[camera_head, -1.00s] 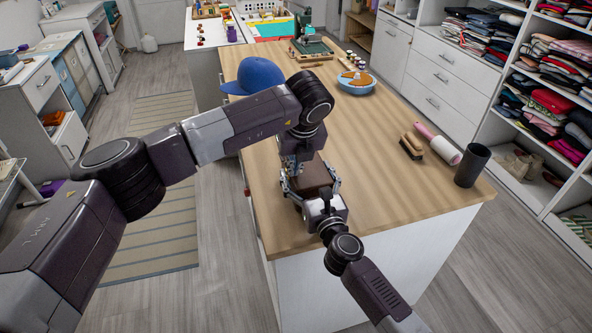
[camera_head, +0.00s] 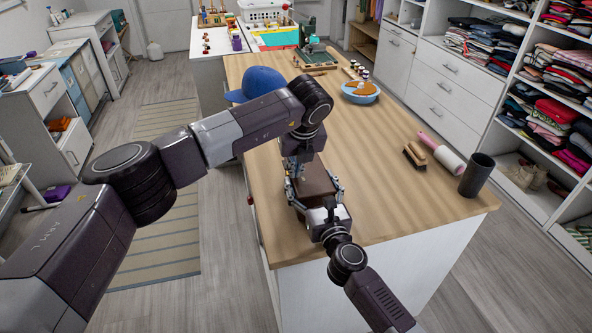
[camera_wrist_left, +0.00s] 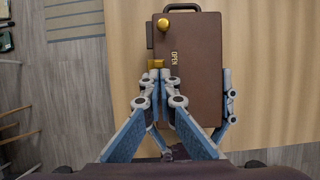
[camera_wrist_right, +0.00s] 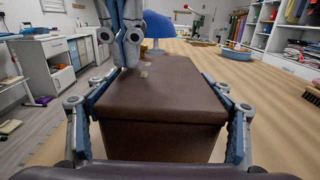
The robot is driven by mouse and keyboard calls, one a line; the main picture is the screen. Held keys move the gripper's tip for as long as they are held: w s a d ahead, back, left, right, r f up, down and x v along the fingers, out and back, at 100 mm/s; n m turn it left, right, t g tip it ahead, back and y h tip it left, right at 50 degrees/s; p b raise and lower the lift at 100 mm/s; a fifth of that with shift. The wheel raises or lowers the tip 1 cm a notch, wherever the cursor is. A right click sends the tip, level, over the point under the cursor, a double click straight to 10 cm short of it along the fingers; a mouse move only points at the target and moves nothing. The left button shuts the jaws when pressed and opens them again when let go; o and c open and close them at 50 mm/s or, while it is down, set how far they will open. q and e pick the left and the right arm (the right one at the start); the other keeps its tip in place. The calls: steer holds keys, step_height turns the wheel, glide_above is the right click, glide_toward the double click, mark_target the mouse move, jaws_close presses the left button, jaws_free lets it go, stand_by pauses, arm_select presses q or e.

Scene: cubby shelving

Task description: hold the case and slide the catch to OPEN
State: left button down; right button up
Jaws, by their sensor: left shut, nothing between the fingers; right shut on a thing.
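The case (camera_head: 317,182) is a brown box lying on the near end of the wooden table. In the left wrist view the case (camera_wrist_left: 198,75) has a dark handle, a brass knob (camera_wrist_left: 163,24), a brass catch (camera_wrist_left: 155,63) at its left edge and a gold OPEN mark (camera_wrist_left: 174,57). My left gripper (camera_wrist_left: 157,80) is shut and empty, pointing down with its tips just by the catch; contact cannot be told. My right gripper (camera_wrist_right: 160,100) is shut on the case, one finger on each side. The catch is hidden in the head view.
A brush (camera_head: 414,154), a lint roller (camera_head: 440,152), a dark cup (camera_head: 476,174) and a light-blue bowl (camera_head: 360,93) stand to the right. The table between the case and the brush is clear.

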mark_target(298, 186)
arm_select(q)
steer(key=shift+w+a+r, duration=0.1)
steer(key=shift+w, duration=0.05)
arm_select(e)
steer(key=shift+s+a, duration=0.1)
steer(key=shift+a, duration=0.1)
arm_select(q)
steer(key=shift+s+d, duration=0.2)
steer(key=shift+s, duration=0.25)
steer(key=s, duration=0.1)
steer(key=s+d, duration=0.1)
steer(key=s, duration=0.1)
steer(key=shift+s+r, duration=0.1)
steer(key=shift+s, duration=0.1)
steer(key=v, duration=0.9)
steer(key=shift+r, duration=0.25)
arm_select(e)
steer(key=shift+d, duration=0.15)
arm_select(q)
steer(key=shift+s, duration=0.15)
arm_select(e)
steer(key=o, duration=1.5)
arm_select(q)
steer(key=shift+d, duration=0.1)
